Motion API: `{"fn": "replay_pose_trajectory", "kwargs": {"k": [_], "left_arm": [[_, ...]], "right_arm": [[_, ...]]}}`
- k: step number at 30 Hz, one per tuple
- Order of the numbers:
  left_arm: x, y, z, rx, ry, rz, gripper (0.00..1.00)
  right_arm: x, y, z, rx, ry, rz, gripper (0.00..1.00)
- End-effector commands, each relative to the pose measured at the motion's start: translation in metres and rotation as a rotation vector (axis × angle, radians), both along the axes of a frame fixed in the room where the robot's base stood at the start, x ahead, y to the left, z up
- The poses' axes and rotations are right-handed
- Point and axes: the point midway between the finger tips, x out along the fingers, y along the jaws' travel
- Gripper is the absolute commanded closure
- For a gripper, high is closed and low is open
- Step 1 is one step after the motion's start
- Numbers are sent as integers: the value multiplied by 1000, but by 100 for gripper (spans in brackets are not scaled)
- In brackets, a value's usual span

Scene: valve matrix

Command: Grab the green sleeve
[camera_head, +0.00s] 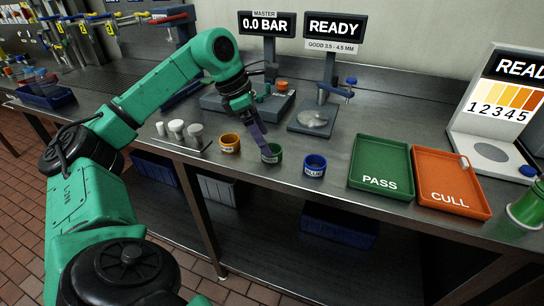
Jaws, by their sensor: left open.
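The green sleeve (272,154) is a short labelled ring standing on the steel bench, in the middle of the row between the orange sleeve and the blue sleeve. My left gripper (266,147) reaches down from above, with its purple-grey fingers at the green sleeve's top rim. It is open. A finger hides part of the rim, and I cannot tell whether the fingers are around the sleeve, inside it or just above it. My right gripper is not in view.
An orange sleeve (229,143) and a blue sleeve (315,165) stand close on either side. The green PASS tray (380,184) and orange CULL tray (450,203) lie to the right. Several pale cylinders (176,128) stand at the left. A gauge stand (313,120) is behind.

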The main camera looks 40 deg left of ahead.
Motion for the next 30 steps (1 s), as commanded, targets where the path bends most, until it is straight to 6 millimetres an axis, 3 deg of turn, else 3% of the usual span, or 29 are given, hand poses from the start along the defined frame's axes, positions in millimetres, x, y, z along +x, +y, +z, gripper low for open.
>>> {"fn": "replay_pose_trajectory", "kwargs": {"k": [6, 13, 20, 30], "left_arm": [[12, -9, -35, 1, 2, 0, 2], [13, -10, -38, 1, 1, 0, 2], [13, -10, -38, 1, 0, -1, 89], [14, -10, -31, 0, -2, -1, 89]], "right_arm": [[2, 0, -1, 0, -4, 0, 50], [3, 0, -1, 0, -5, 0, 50], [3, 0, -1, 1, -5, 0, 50], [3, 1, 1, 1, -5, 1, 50]]}}
